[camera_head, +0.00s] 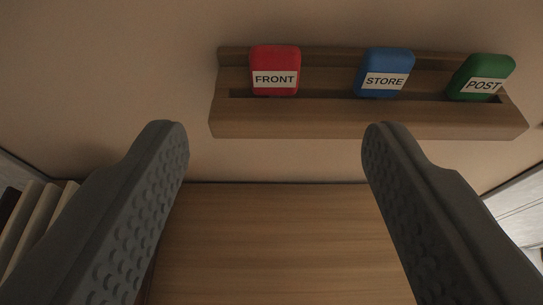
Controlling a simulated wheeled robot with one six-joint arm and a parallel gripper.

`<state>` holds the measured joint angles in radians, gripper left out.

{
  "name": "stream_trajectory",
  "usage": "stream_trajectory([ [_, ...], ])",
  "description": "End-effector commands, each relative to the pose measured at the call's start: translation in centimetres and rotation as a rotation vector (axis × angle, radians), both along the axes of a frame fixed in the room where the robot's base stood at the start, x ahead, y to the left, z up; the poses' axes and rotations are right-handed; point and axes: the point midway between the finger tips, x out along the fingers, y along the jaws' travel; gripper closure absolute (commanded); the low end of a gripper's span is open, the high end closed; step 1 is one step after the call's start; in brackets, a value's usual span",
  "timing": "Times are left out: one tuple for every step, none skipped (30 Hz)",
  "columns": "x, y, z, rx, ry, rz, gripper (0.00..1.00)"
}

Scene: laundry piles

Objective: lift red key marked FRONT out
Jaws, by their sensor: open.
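The red key (275,62) with a white FRONT label stands in the slot of a wooden rack (365,121), at its left end. Its lower end is hidden in the slot. My gripper (275,140) is open, with its two grey textured fingers wide apart and nothing between them. In the picture the red key lies above and between the fingertips, apart from both. How far off it is in depth I cannot tell.
A blue key (385,63) marked STORE and a green key (487,70) marked POST stand in the same rack, to the right of the red key. A wooden surface (270,245) lies below. Light upright items (38,222) stand at the lower left.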

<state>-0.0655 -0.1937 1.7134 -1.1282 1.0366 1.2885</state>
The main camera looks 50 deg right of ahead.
Motion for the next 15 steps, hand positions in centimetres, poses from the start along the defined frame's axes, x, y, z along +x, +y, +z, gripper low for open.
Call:
stream_trajectory([
  [0.5, -0.7, -0.4, 0.0, 0.001, -0.003, 0.42],
  [0.7, -1.1, -0.5, 0.0, 0.001, -0.003, 0.42],
  [1.1, -1.5, -0.7, 0.0, 0.001, -0.002, 0.42],
  [1.4, -1.9, -0.9, 0.0, 0.001, -0.002, 0.42],
  [1.7, -2.3, -1.0, 0.0, 0.001, -0.003, 0.42],
  [2.0, -2.7, -1.3, 0.0, 0.001, -0.002, 0.42],
  [2.3, -3.1, -1.5, 0.0, 0.001, -0.002, 0.42],
  [2.6, -3.5, -1.6, 0.0, 0.001, -0.002, 0.42],
  [3.0, -3.9, -1.8, 0.0, 0.001, -0.003, 0.42],
  [3.3, -4.3, -2.0, 0.0, 0.001, -0.002, 0.42],
  [3.5, -4.6, -2.1, 0.001, 0.001, -0.001, 0.42],
  [3.9, -5.1, -2.4, 0.0, 0.001, -0.002, 0.42],
  [4.2, -5.5, -2.5, 0.0, 0.001, -0.002, 0.42],
  [4.5, -5.8, -2.7, 0.0, 0.001, -0.002, 0.42],
  [4.9, -6.3, -2.9, 0.0, 0.002, -0.001, 0.42],
])
